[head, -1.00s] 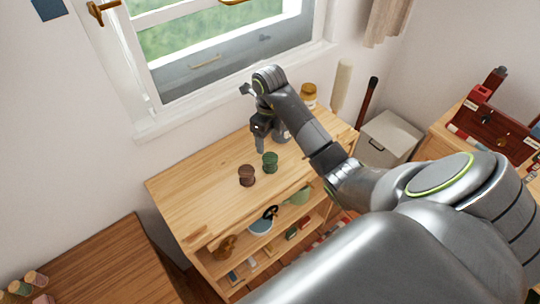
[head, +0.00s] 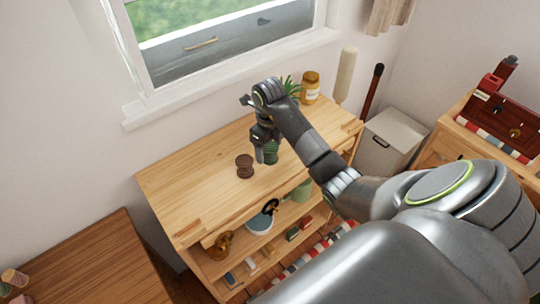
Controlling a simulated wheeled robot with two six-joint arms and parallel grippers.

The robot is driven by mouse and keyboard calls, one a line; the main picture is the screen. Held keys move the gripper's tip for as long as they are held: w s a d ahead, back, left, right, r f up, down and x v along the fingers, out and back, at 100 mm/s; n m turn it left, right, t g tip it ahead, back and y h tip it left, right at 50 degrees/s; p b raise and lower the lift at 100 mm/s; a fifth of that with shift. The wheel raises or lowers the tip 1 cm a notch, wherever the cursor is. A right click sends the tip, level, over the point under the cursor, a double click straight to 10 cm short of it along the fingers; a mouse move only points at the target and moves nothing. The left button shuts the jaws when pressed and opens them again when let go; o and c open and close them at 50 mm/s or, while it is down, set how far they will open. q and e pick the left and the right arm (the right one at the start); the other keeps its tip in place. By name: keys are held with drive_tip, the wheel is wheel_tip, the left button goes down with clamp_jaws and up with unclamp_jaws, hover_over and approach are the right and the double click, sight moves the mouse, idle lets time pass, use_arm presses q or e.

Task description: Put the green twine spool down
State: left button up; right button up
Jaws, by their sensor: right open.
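The green twine spool (head: 272,154) stands upright on the top of the light wooden shelf unit (head: 190,190). My right gripper (head: 266,156) is open and low over the shelf top, at the green spool. One finger shows just left of the spool, and the gripper body covers the spool's upper part. Whether the fingers touch it cannot be seen. A brown spool (head: 244,166) stands upright just left of the green one. My left gripper is not in view.
An amber jar (head: 311,87) and a green plant (head: 291,86) stand at the back right of the top. The top's left part is clear. A window is behind, and a lidded bin (head: 390,138) is at right.

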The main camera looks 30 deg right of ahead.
drive_tip(key=shift+f, duration=1.1)
drive_tip(key=c, duration=1.1)
